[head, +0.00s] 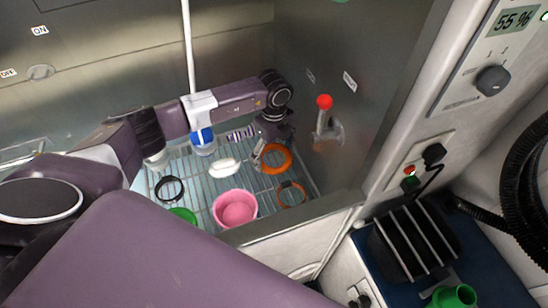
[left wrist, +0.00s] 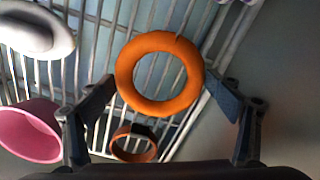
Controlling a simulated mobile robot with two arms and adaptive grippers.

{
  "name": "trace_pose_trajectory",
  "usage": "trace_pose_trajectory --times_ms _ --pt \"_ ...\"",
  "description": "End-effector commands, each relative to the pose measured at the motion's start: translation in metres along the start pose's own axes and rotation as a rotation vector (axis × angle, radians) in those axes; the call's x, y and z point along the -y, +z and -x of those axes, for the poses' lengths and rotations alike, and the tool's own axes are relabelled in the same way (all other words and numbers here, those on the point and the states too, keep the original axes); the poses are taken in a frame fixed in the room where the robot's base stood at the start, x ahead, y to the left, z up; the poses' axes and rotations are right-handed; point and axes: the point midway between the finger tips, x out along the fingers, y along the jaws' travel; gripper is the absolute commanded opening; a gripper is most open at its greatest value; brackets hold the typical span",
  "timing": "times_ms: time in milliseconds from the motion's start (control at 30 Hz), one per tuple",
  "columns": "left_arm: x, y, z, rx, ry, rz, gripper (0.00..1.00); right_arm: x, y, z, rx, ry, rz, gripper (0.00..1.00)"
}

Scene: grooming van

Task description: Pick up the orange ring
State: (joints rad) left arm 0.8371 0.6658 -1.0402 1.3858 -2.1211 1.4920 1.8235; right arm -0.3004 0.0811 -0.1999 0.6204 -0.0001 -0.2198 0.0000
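The orange ring (head: 287,160) lies on the wire rack inside the metal tub, near the tub's right wall. In the left wrist view the ring (left wrist: 158,108) shows whole, face on, between the two fingers. My left gripper (head: 262,152) is at the ring's left side in the head view and hides part of it. In the left wrist view my left gripper (left wrist: 168,92) is open and empty, with a finger to each side of the ring. Whether the fingers touch it I cannot tell. My right gripper is not in view.
A brown-orange collar (head: 291,205) and a pink bowl (head: 235,209) lie nearby on the rack (head: 202,186). A white object (head: 224,168), a black ring (head: 169,188) and a blue-and-white bottle (head: 204,145) are further left. A red-knobbed lever (head: 324,102) sticks out from the wall.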

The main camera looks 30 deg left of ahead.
Motion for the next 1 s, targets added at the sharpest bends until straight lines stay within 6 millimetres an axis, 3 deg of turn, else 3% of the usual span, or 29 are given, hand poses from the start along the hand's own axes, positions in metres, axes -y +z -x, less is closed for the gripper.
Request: trace_pose_trajectory --times_ms 167,567,767,1000 --pt "0.000 0.000 0.000 0.000 0.001 0.000 0.58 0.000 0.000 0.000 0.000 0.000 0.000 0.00" --pt "0.001 0.000 0.008 0.000 -0.003 0.000 0.58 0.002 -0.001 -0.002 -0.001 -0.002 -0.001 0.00" --pt "0.001 0.001 0.036 0.001 -0.005 -0.001 0.58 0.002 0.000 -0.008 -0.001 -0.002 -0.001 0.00" --pt "0.001 0.001 0.096 0.002 -0.006 0.000 0.58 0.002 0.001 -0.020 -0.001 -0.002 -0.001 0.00"
